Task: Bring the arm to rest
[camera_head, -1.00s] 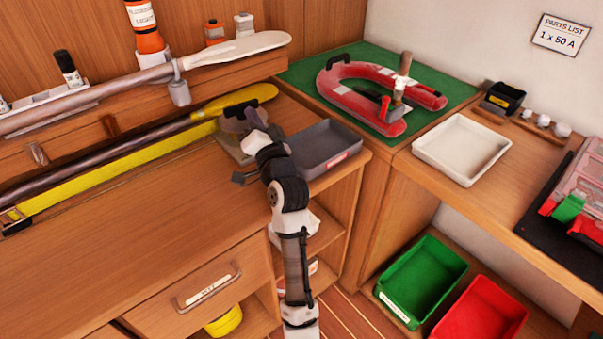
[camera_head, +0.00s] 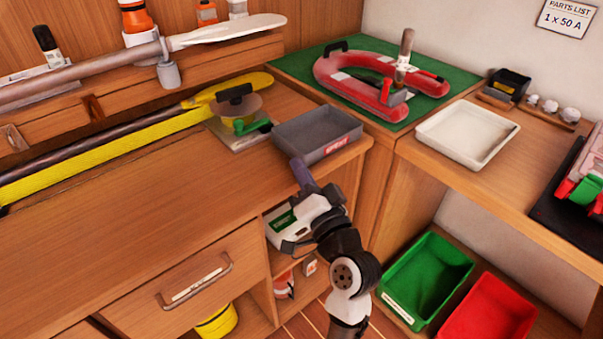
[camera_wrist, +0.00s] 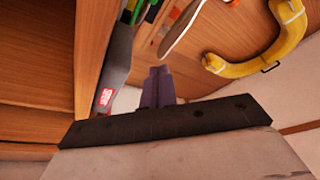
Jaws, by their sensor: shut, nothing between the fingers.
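My gripper (camera_head: 303,178) is in front of the wooden bench's right end in the head view, just below the grey tray in the picture. Its dark purple fingers are together with nothing between them. They also show closed in the wrist view (camera_wrist: 158,88). My arm comes up from the bottom of the head view, bent, with its white and black wrist before the open shelves. The arm hides part of those shelves.
A grey tray (camera_head: 318,135) with a red label sits at the bench corner, beside a small device with a green handle (camera_head: 254,127). A white tray (camera_head: 467,134) stands on the right counter. Green (camera_head: 427,281) and red (camera_head: 488,308) bins sit low at right.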

